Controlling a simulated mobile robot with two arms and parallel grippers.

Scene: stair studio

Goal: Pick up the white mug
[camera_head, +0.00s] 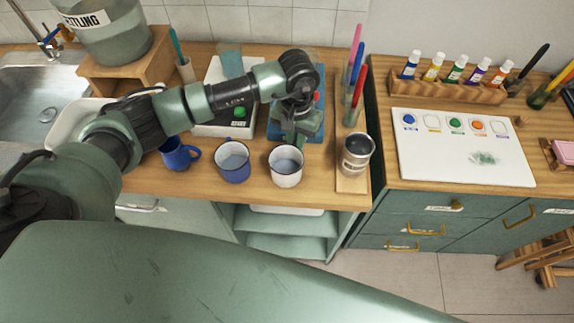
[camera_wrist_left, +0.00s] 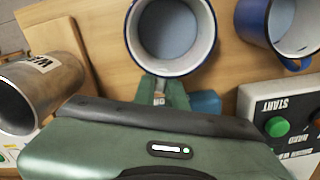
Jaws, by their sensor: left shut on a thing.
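The white mug (camera_head: 286,177) has a dark rim and a grey-blue inside. It is upright near the front edge of the wooden counter. My left gripper (camera_head: 288,142) is at its back side, pointing down, shut on the mug. In the left wrist view the white mug (camera_wrist_left: 129,37) is at top centre, with my left gripper (camera_wrist_left: 165,90) against its near side. The mug's handle is hidden, likely between the fingers. I cannot tell whether the mug's base touches the counter. My right gripper is not in view.
A blue-and-white mug (camera_head: 232,172) stands close left, and a darker blue mug (camera_head: 177,156) farther left. A metal can (camera_head: 356,160) stands on a small board to the right. A device with a green button (camera_head: 239,112) and brush holders are behind.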

